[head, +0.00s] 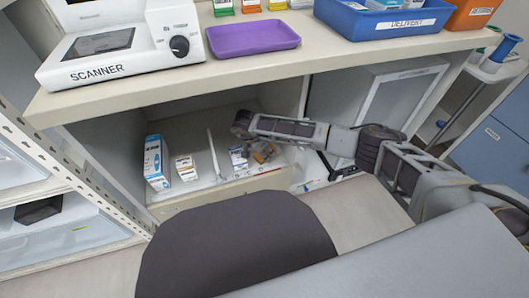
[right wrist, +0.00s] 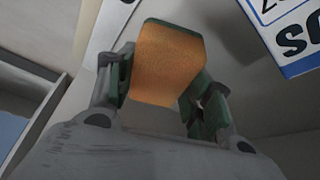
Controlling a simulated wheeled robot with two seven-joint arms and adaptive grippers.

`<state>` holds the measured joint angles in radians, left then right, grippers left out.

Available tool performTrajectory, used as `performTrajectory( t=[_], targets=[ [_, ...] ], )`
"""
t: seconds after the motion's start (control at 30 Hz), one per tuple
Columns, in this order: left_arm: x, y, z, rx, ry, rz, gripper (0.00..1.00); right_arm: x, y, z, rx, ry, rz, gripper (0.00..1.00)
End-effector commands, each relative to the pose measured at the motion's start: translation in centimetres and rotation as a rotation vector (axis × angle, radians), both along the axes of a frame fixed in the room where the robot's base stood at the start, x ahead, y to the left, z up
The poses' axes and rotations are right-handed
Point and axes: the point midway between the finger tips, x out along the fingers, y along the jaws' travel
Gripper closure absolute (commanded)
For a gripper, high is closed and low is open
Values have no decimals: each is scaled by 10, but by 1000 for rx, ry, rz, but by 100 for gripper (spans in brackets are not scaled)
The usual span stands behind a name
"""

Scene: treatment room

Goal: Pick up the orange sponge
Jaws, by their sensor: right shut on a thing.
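The orange sponge (right wrist: 166,64) is a small block between the two fingers of my right gripper (right wrist: 163,85) in the right wrist view. The fingers touch it on both sides, so the gripper is shut on it. In the head view the sponge (head: 263,153) is small and partly covered by my right gripper (head: 258,150), inside the open compartment under the counter. I cannot tell whether it touches the compartment floor. My left gripper is not in view.
A blue-and-white box (head: 155,163), a small orange-and-white box (head: 186,167) and a thin white upright piece (head: 214,153) stand left of the gripper. The counter (head: 330,57) hangs above, bearing a scanner (head: 120,42), a purple tray (head: 253,37) and a blue bin (head: 385,20).

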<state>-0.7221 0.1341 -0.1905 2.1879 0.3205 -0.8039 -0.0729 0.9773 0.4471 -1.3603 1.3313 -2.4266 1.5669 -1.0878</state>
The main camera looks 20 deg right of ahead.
Motion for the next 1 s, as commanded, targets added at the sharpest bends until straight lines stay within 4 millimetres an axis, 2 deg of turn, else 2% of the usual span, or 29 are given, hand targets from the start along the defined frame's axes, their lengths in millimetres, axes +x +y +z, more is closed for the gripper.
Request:
performTrajectory(
  t=[0.27, 1.0],
  targets=[
    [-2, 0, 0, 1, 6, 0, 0, 0, 0, 8, 0, 1, 0, 57],
    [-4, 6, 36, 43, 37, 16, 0, 0, 0, 95, -1, 0, 0, 57]
  ],
)
